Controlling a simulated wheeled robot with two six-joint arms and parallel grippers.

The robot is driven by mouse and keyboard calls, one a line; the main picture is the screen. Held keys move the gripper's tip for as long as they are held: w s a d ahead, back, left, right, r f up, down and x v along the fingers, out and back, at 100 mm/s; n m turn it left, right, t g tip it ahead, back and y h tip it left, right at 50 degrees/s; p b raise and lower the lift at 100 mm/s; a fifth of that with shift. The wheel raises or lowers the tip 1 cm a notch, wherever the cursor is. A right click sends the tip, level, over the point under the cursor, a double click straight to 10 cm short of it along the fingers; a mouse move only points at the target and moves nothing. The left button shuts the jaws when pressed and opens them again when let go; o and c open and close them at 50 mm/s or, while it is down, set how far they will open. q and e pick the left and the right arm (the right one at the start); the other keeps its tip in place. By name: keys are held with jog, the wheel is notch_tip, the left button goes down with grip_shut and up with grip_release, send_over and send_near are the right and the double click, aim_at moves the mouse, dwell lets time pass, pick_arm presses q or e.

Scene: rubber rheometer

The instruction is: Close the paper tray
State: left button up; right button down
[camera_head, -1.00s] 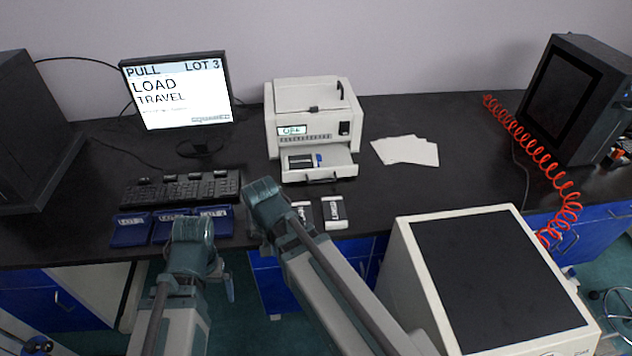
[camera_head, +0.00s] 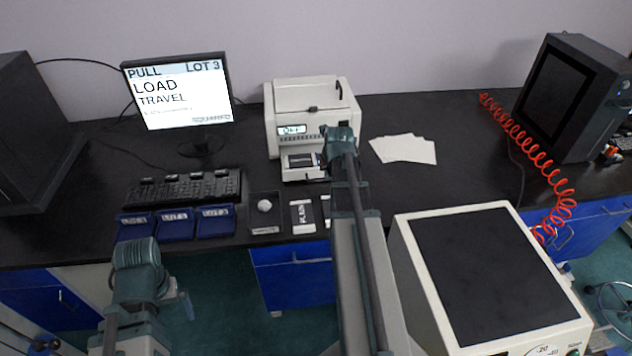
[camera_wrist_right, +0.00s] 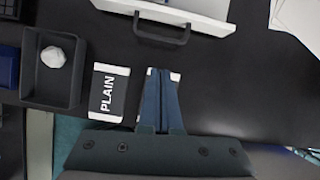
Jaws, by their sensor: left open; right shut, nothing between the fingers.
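The white printer (camera_head: 300,112) stands at the back middle of the bench. Its paper tray (camera_head: 295,176) is pulled out at the front, with a dark pack (camera_head: 300,160) lying in it. The right wrist view shows the tray's white front (camera_wrist_right: 205,24) and its dark handle (camera_wrist_right: 160,37). My right gripper (camera_head: 338,142) is in front of the tray and hides its right part in the head view. In the wrist view its fingers (camera_wrist_right: 163,75) are shut and empty, pointing at the tray front with a gap between. My left gripper (camera_head: 186,302) is open and empty, low at the left.
A card marked PLAIN (camera_head: 302,215) and a dark box with a white lump (camera_head: 264,207) lie near the bench edge. Blue bins (camera_head: 175,224) and a keyboard (camera_head: 180,188) are to the left. Paper sheets (camera_head: 405,149) lie right of the printer. A large white instrument (camera_head: 490,270) stands front right.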

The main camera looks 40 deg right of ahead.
pick_arm(q)
jog(key=shift+a, duration=0.2)
pick_arm(e)
jog(key=shift+d+r+m, duration=0.1)
jog(key=shift+d+m, duration=0.45)
jog(key=shift+m, duration=0.05)
jog(key=b+x, duration=0.9)
jog(key=x, duration=0.1)
jog(key=shift+w, duration=0.1)
pick_arm(q)
notch_tip(320, 180, down, 9)
pick_arm(e)
jog(key=shift+d, duration=0.1)
